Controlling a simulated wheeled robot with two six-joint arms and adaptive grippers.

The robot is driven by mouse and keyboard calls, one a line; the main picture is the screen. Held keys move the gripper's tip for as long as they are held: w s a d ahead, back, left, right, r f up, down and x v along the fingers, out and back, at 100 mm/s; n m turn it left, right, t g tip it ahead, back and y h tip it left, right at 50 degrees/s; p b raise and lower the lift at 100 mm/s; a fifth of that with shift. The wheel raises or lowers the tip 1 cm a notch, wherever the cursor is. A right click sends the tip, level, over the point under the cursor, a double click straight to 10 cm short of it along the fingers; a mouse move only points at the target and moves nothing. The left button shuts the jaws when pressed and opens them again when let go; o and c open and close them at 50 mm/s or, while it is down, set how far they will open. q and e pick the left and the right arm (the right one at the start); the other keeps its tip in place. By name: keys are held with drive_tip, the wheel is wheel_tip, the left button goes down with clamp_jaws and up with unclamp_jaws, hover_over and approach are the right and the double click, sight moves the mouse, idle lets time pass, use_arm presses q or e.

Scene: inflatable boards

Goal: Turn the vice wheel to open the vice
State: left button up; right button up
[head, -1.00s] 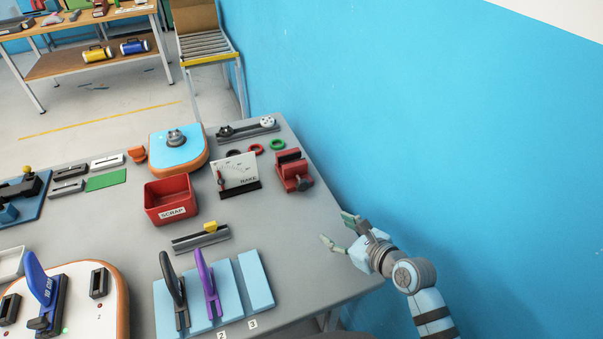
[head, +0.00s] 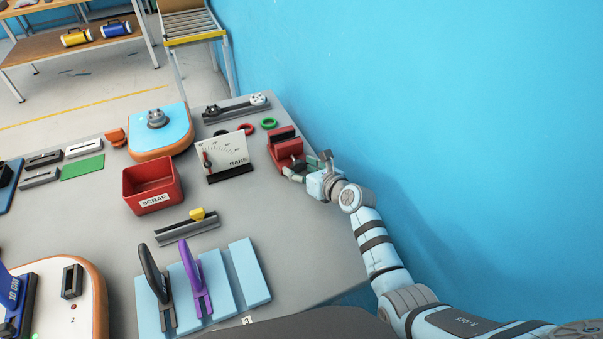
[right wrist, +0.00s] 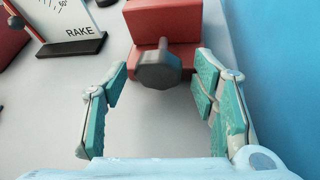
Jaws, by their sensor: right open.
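The red vice (head: 285,146) stands near the right edge of the grey table, with dark jaws on top. In the right wrist view the vice body (right wrist: 178,25) is at the top, and its grey vice wheel (right wrist: 158,69) faces me at the front. My right gripper (head: 307,168) is at the vice's front right in the head view. In the right wrist view the open fingers of the right gripper (right wrist: 158,90) stand on either side of the wheel, with gaps and no clear contact. My left gripper is not in view.
A gauge board marked RAKE (head: 224,158) stands just left of the vice. A red SCRAP bin (head: 152,187) is further left. A green ring (head: 269,123) lies behind the vice. The blue wall (head: 450,120) is close on the right.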

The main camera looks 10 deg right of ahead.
drive_tip(key=shift+s+r, duration=0.15)
drive_tip(key=shift+r, duration=0.05)
drive_tip(key=shift+c, duration=0.4)
drive_tip(key=c, duration=1.1)
drive_tip(key=shift+o, duration=0.2)
drive_tip(key=shift+r+p, duration=0.15)
drive_tip(key=shift+p, duration=0.8)
drive_tip(key=n+h+p, duration=0.2)
drive_tip(key=n+p, duration=0.1)
drive_tip(key=p, duration=0.3)
drive_tip(key=shift+a, duration=0.15)
drive_tip(key=shift+n+h+p, duration=0.7)
drive_tip(key=shift+n+p, duration=0.1)
drive_tip(key=shift+p, duration=0.45)
drive_tip(key=shift+f, duration=0.2)
drive_tip(key=o, duration=1.1)
drive_tip(key=shift+t, duration=0.3)
drive_tip(key=shift+o, duration=0.2)
